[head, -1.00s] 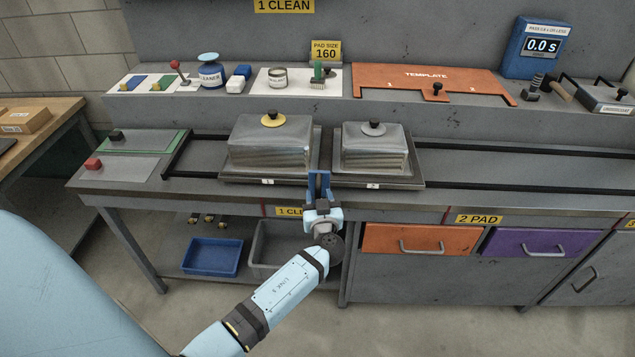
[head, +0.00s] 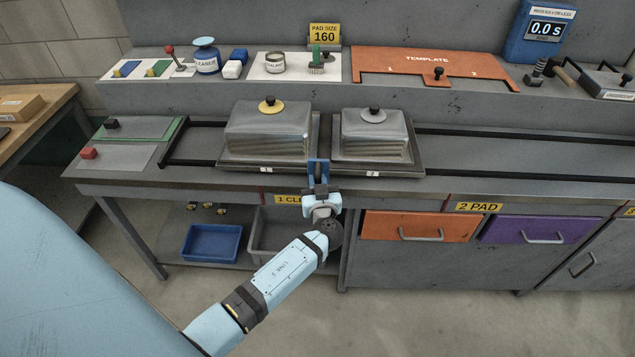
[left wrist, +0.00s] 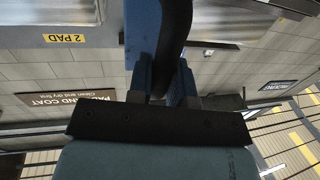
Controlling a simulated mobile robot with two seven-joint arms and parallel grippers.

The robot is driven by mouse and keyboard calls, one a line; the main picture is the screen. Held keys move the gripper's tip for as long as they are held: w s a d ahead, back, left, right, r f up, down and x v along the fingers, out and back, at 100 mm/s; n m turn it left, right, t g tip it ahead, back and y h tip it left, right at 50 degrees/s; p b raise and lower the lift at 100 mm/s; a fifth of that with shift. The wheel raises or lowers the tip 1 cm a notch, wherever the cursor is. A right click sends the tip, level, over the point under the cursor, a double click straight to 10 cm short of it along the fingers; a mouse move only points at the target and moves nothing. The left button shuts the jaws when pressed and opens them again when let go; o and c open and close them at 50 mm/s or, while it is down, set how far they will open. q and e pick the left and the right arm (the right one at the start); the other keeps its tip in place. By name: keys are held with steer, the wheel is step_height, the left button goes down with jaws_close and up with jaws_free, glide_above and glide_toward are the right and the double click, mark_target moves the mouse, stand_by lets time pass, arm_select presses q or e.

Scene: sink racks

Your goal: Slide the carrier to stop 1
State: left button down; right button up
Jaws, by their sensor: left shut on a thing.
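The carrier (head: 320,173) is a dark flat tray on the bench rails, with tabs marked 1 and 2 on its front edge. It bears two metal covers, one with a yellow-ringed knob (head: 267,130) and one with a grey-ringed knob (head: 373,133). In the left wrist view the fingers are shut around a dark curved bar (left wrist: 174,38), the carrier's handle. A yellow 1 CLEAN label (head: 288,199), partly hidden by my wrist, is on the bench front below the carrier's left half.
Black rails (head: 520,182) run clear to the right of the carrier. To the left, a short rail stretch ends at a crossbar (head: 172,150), beside grey and green plates. A 2 PAD label (head: 479,207) is above the drawers. An orange template (head: 430,70) lies on the back shelf.

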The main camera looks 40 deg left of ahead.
arm_select(q)
steer(key=shift+a, duration=0.1)
steer(key=s+a+b, duration=0.4)
steer(key=a, duration=0.3)
steer(key=s+a+b, duration=0.3)
steer(key=s+a, duration=0.2)
steer(key=a, duration=0.3)
steer(key=shift+s+a+r+b, duration=0.15)
steer(key=shift+s+a+b, duration=0.1)
steer(key=shift+b, duration=0.15)
arm_select(e)
step_height(320, 180, down, 6)
steer(key=shift+w+a, duration=0.15)
steer(key=shift+w, duration=0.25)
arm_select(q)
steer(key=c, duration=1.1)
jaws_free()
steer(key=shift+a, duration=0.15)
steer(key=shift+o, duration=0.2)
steer(key=shift+s, duration=0.1)
arm_select(e)
steer(key=shift+a, duration=0.2)
steer(key=shift+f, duration=0.1)
